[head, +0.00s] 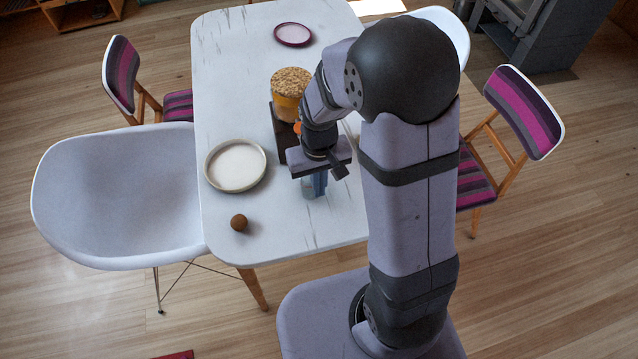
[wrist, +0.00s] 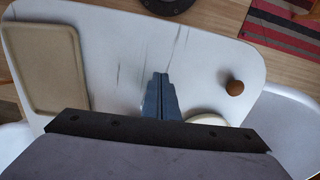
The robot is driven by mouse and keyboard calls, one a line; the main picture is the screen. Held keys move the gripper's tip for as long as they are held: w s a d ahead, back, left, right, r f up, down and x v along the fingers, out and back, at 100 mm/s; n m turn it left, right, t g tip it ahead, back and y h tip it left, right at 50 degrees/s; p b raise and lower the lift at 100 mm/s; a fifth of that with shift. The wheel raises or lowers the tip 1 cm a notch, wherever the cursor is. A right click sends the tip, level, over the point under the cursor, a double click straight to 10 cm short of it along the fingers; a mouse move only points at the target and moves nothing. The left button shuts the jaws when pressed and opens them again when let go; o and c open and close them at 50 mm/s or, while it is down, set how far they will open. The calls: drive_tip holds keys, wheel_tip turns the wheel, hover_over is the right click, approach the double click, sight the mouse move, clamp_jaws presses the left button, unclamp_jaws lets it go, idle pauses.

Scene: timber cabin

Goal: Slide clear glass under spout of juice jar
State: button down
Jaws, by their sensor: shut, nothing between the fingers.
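The juice jar (head: 289,84) stands on a dark stand (head: 279,132) near the middle of the white table, with orange contents and a grainy brown top. My arm partly covers the jar, and I cannot make out its spout clearly. My gripper (head: 314,188) points down at the near side of the stand. Its blue-grey fingers are together and empty in the wrist view (wrist: 161,92). I cannot clearly make out the clear glass. A faint pale edge beside the fingers in the wrist view may be part of it, but I cannot tell.
A cream plate (head: 236,187) lies left of my gripper, with a brown ball (head: 239,222) nearer the table's front edge. A pink-rimmed plate (head: 293,34) lies at the far end. A beige tray (wrist: 42,65) shows in the wrist view. Chairs (head: 120,190) surround the table (head: 225,60).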

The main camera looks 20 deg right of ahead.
drive_tip(key=shift+s+d+n+b, duration=0.15)
drive_tip(key=shift+d+n+b, duration=0.2)
drive_tip(key=shift+b, duration=0.8)
drive_tip(key=shift+a, duration=0.1)
wheel_tip(320, 180, down, 10)
drive_tip(key=shift+r+p, duration=0.25)
drive_tip(key=shift+p, duration=0.35)
drive_tip(key=shift+w+f, duration=0.2)
drive_tip(key=shift+f, duration=0.05)
drive_tip(key=w, duration=0.1)
drive_tip(key=p, duration=0.1)
drive_tip(key=w, duration=0.1)
drive_tip(key=shift+w+a, duration=0.25)
drive_tip(key=shift+w, duration=0.1)
drive_tip(key=shift+w+p, duration=0.35)
drive_tip(key=shift+w, duration=0.1)
